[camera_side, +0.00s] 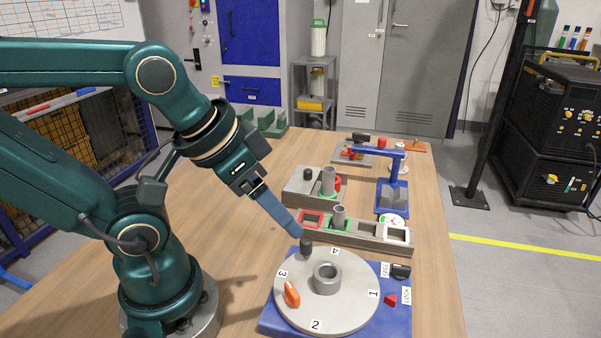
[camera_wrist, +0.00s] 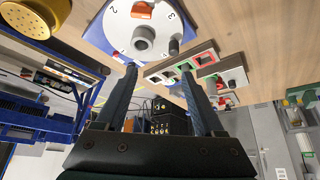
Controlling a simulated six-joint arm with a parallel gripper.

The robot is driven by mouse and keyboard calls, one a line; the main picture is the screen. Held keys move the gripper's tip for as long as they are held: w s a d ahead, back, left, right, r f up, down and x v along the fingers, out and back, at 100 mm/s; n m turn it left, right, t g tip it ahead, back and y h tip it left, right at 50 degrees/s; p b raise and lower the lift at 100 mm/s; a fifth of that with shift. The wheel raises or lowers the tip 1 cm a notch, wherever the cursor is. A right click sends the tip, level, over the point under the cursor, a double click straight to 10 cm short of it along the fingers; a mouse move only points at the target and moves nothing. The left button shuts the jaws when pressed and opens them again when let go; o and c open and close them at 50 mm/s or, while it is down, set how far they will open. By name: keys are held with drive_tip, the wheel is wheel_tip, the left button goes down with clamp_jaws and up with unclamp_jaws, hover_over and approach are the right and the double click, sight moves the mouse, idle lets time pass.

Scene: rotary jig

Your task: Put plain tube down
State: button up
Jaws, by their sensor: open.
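Two plain grey tubes show in the side view. One tube (camera_side: 339,217) stands upright at the green section of the long grey rack (camera_side: 371,236). Another tube (camera_side: 328,180) stands upright on the grey block (camera_side: 301,189) behind. I cannot tell which one the task names. My gripper (camera_side: 299,233) is open and nothing shows between its fingers. It tilts down over the far edge of the round dial, just above a dark peg (camera_side: 306,248) and left of the rack tube. In the wrist view, my open fingers (camera_wrist: 158,70) spread apart with the rack beyond.
The grey dial (camera_side: 345,312) on its blue base bears a central ring (camera_side: 327,278) and an orange piece (camera_side: 292,294). A blue stand (camera_side: 392,196) rises behind the rack at right. The wooden table (camera_side: 222,222) is clear left of the rack.

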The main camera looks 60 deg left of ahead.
drive_tip(key=w+a+r+n, duration=0.1)
drive_tip(key=w+a+r, duration=0.1)
drive_tip(key=w+r, duration=0.35)
drive_tip(key=n+y, duration=0.2)
drive_tip(key=n, duration=0.2)
approach(329, 170)
drive_tip(key=w+d, duration=0.3)
drive_tip(key=a+f, duration=0.1)
drive_tip(key=a+f+g, duration=0.1)
drive_tip(key=f, duration=0.1)
drive_tip(key=a+f+g, duration=0.1)
drive_tip(key=a, duration=0.1)
drive_tip(key=shift+w+f+n, duration=0.35)
drive_tip(key=shift+n, duration=0.05)
drive_tip(key=shift+x, duration=2.5)
drive_tip(key=shift+a, duration=0.1)
clamp_jaws()
